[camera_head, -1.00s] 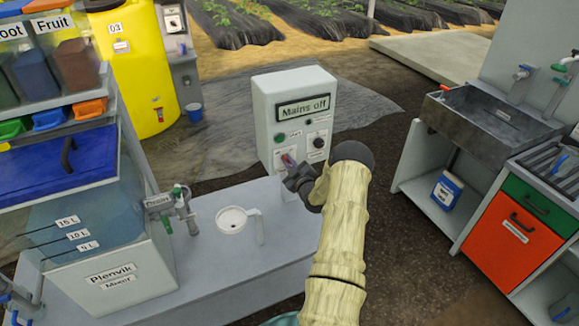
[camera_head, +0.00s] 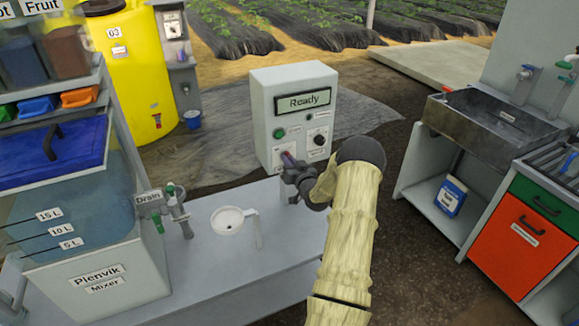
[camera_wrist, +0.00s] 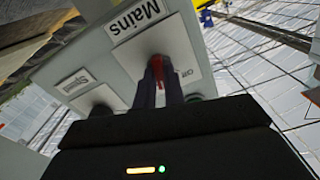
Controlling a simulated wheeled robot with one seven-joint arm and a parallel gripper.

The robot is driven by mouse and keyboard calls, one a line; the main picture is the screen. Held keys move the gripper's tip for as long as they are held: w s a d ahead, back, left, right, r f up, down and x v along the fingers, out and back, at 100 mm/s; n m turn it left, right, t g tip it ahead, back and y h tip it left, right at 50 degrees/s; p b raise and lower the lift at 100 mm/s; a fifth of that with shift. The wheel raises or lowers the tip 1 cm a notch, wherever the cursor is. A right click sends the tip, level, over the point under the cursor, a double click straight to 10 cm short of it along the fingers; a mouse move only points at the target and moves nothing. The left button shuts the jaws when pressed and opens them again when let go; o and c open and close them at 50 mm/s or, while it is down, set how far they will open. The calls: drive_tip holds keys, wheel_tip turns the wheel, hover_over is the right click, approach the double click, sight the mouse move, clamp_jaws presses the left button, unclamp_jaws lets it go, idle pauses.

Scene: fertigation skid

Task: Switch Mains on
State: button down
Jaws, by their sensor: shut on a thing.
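The grey control box (camera_head: 258,118) stands upright at the far end of the bench, and its display (camera_head: 304,102) reads "Ready". The red Mains switch (camera_wrist: 157,68) shows in the wrist view between my fingertips, on a white plate (camera_wrist: 182,40) near the "Mains" label. My gripper (camera_head: 290,160) is at the lower left of the box's front, shut on the switch; it also shows in the wrist view (camera_wrist: 158,82). In the head view my gripper hides most of the switch.
A green button (camera_head: 279,133) and a black knob (camera_head: 320,140) sit above the switch on the same front. A white measuring cup (camera_head: 230,220) and the Mixer tank (camera_head: 85,255) stand to the left. A sink (camera_head: 490,125) is at the right.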

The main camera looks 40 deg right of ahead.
drive_tip(key=m+b, duration=0.1)
drive_tip(key=m, duration=0.5)
drive_tip(key=shift+b, duration=0.4)
drive_tip(key=c, duration=1.5)
unclamp_jaws()
drive_tip(key=b+v, duration=0.2)
drive_tip(key=v, duration=1.5)
drive_tip(key=shift+s+f, duration=0.1)
drive_tip(key=shift+s, duration=0.1)
